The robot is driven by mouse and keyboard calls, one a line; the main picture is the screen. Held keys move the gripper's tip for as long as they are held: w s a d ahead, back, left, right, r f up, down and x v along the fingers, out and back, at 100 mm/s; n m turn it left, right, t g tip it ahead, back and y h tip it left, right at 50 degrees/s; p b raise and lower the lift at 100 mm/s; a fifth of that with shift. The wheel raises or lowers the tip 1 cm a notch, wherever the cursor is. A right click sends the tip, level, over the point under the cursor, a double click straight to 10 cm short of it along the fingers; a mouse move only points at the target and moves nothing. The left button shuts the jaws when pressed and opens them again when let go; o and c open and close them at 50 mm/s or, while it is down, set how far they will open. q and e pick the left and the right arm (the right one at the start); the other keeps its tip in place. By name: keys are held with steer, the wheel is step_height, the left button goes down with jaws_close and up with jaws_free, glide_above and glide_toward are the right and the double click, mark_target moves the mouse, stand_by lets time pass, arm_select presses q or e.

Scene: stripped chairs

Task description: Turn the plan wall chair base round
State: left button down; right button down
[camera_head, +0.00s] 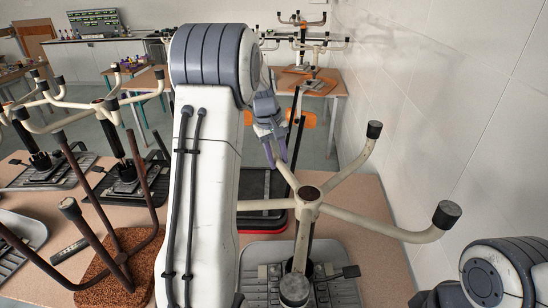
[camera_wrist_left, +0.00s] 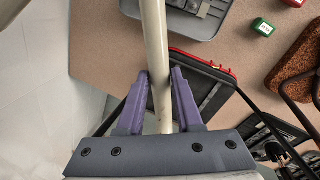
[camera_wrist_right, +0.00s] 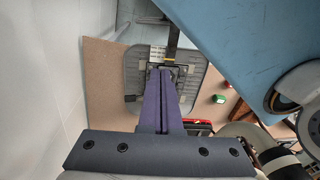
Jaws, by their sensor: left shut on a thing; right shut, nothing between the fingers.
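The chair base (camera_head: 308,193) by the wall stands upturned, with cream legs and black end caps spreading from a hub. One leg end hangs low at the front. Its column goes down to a grey seat plate (camera_head: 345,292) on the table. My left gripper (camera_head: 275,158) is shut on the leg pointing away from me. The left wrist view shows its purple fingers (camera_wrist_left: 160,78) on either side of that cream leg (camera_wrist_left: 154,30). My right gripper (camera_wrist_right: 165,72) is shut and empty in the right wrist view, with the grey plate beyond it. My left arm hides part of the table.
The white wall (camera_head: 430,110) runs close along the right. A black and red case (camera_head: 262,222) lies behind the plate. Several other upturned bases and a brown cork-like seat (camera_head: 118,265) crowd the left. Bare tabletop (camera_head: 372,225) shows at the right.

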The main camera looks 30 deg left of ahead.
arm_select(q)
steer(key=shift+w+d+r+m, duration=0.1)
steer(key=shift+w+d+m, duration=0.25)
steer(key=shift+w, duration=0.25)
steer(key=c, duration=0.6)
jaws_free()
steer(key=r, duration=0.3)
steer(key=s+a+r+b, duration=0.1)
steer(key=r, duration=0.2)
steer(key=r+b, duration=0.1)
steer(key=r, duration=0.3)
steer(key=shift+s+a+r, duration=0.1)
steer(key=shift+s+a, duration=0.05)
steer(key=shift+s, duration=0.2)
